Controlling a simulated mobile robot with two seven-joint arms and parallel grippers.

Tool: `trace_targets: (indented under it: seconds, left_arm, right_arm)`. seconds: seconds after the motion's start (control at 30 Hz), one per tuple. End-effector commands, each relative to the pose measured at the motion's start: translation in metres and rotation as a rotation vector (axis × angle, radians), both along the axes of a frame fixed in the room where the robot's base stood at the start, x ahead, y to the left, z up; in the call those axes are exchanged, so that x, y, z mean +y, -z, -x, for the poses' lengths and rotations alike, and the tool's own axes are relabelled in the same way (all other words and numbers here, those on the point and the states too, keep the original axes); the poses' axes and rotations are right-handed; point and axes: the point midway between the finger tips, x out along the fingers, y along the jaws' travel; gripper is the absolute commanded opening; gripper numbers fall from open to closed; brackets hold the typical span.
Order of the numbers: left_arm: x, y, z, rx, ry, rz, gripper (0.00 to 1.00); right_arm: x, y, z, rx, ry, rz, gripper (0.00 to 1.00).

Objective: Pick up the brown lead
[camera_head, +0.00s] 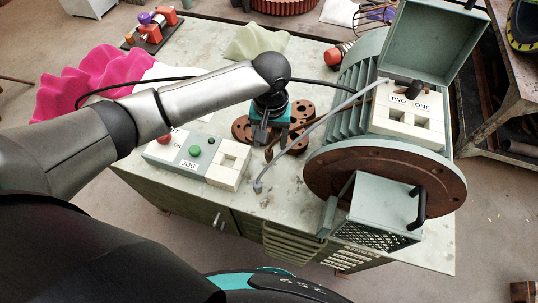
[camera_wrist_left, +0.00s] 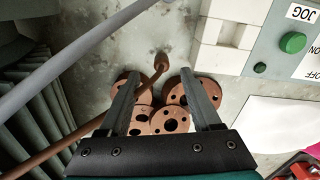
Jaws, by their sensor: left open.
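The brown lead (camera_wrist_left: 107,108) runs in the left wrist view from the lower left to a brown end plug (camera_wrist_left: 162,62) near the fingertips. It crosses the line of one finger; I cannot tell whether they touch. In the head view the brown lead (camera_head: 290,142) slants over brown flanged discs towards the socket box. My left gripper (camera_head: 262,136) points down above the bench by these discs. In the left wrist view its two fingers (camera_wrist_left: 159,76) are apart, with the plug just beyond their tips and nothing clamped. My right gripper is not in view.
A grey lead (camera_head: 318,121) runs close to the brown one. Brown flanged discs (camera_wrist_left: 158,119) lie below the fingers. A control box (camera_head: 187,152) with white sockets stands left, and a large ribbed motor (camera_head: 385,180) with a socket box (camera_head: 409,107) stands right. Some bare bench (camera_head: 275,205) shows in front.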

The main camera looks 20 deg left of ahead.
Motion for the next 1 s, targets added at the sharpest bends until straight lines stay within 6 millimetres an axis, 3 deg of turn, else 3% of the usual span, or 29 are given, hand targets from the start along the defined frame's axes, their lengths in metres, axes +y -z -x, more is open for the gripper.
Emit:
trace_targets:
  seconds: [0.33,0.67,1.0]
  left_arm:
    - [0.003,0.046,0.002,0.001,0.000,-0.001,0.65]
    - [0.002,0.052,0.002,0.000,0.001,0.000,0.65]
    - [0.003,0.051,0.001,-0.001,0.001,0.000,0.27]
  right_arm:
    - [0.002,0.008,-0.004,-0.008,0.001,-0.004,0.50]
    - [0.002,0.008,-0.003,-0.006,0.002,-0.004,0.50]
    - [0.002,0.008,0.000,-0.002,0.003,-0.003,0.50]
